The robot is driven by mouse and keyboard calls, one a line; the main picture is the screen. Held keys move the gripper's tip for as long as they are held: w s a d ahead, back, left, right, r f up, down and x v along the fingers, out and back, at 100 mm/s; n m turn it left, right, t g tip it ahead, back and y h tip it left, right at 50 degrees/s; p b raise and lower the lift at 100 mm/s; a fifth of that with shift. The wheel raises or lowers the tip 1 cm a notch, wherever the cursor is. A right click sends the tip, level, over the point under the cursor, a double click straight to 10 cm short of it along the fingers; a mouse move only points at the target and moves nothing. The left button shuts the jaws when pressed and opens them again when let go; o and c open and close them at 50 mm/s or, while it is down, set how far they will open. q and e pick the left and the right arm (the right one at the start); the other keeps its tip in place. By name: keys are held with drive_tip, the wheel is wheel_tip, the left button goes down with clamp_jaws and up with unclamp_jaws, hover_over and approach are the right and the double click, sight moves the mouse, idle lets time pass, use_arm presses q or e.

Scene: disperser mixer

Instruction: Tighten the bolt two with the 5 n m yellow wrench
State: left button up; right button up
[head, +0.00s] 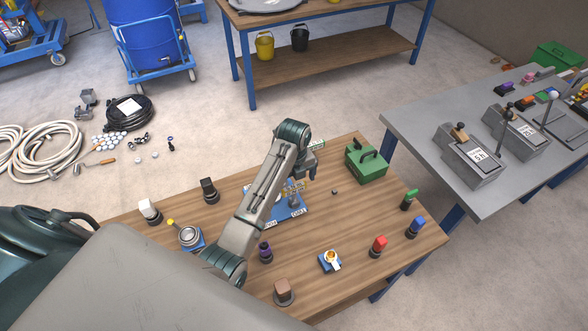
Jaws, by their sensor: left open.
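My left gripper (311,177) is open and points down above the wooden table, near the back edge of a blue plate. The blue plate (291,212) carries small metal and yellow parts and white labels; my left arm hides part of it. I cannot tell which part is bolt two. A yellow-tipped item (171,222) shows at the left beside a round metal piece on a blue base; I cannot tell whether it is the yellow wrench. A small blue stand (329,261) with a yellow-orange and white top stands at the front. My right gripper is not in view.
Upright coloured handles stand around the table: white (149,211), black (209,190), purple (265,252), brown (283,291), red (377,246), blue (414,228), green (409,200). A green box (367,166) sits at the back right. A grey table (410,120) stands beyond.

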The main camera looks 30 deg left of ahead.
sight(294, 186)
use_arm(q)
drive_tip(key=shift+f+p, duration=0.35)
drive_tip(key=shift+f, duration=1.45)
drive_tip(key=c, duration=1.1)
drive_tip(key=m, duration=0.5)
drive_tip(key=shift+m, duration=0.4)
drive_tip(key=o, duration=1.1)
drive_tip(key=shift+r, duration=0.15)
drive_tip(key=shift+r, duration=2.15)
